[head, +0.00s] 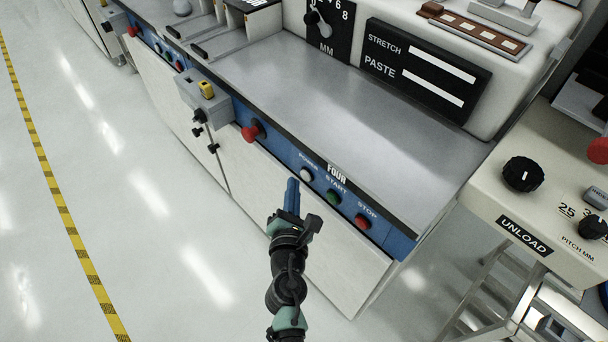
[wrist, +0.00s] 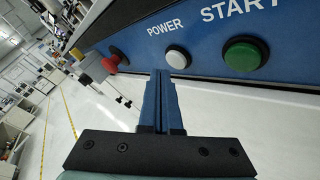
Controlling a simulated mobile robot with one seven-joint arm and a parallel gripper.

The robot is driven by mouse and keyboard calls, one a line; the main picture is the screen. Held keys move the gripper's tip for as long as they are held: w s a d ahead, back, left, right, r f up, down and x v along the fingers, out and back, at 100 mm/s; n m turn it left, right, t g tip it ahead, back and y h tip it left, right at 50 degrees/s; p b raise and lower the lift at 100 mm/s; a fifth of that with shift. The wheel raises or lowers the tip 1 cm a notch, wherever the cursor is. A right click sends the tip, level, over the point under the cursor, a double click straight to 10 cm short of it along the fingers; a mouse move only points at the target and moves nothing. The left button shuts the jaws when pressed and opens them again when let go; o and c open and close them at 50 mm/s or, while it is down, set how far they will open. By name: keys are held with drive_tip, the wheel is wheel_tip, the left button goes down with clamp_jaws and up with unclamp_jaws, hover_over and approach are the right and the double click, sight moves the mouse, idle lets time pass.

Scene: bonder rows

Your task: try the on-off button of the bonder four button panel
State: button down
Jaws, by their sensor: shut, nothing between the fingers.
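The blue four button panel (head: 322,181) runs along the front edge of the bonder labelled FOUR. It carries a white POWER button (head: 306,174), a green START button (head: 333,196), a red STOP button (head: 362,221) and a red mushroom knob (head: 254,131) at the left. The wrist view also shows the white button (wrist: 178,58) just above the fingertips and the green button (wrist: 245,54) to the right. My gripper (head: 292,184) is shut and empty, its blue fingers pointing at the panel just left of the white button. Whether the fingertips touch the panel cannot be told.
A grey box with a yellow switch (head: 206,90) and black knobs juts out left of the red knob. The UNLOAD machine (head: 522,232) stands close at the right. Open floor (head: 150,200) lies to the left.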

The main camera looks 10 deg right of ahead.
drive_tip(key=shift+w+d, duration=0.1)
idle(0.3)
drive_tip(key=shift+w+d, duration=0.15)
drive_tip(key=shift+d, duration=0.1)
drive_tip(key=shift+w+d, duration=0.3)
drive_tip(key=shift+d, duration=0.05)
idle(0.9)
drive_tip(key=shift+s, duration=0.1)
drive_tip(key=shift+s+a, duration=0.45)
drive_tip(key=shift+a, duration=0.2)
drive_tip(key=shift+a, duration=0.1)
drive_tip(key=s+a, duration=0.1)
drive_tip(key=a, duration=0.1)
drive_tip(key=s+a+b, duration=0.1)
drive_tip(key=s+a, duration=0.1)
idle(0.3)
idle(0.7)
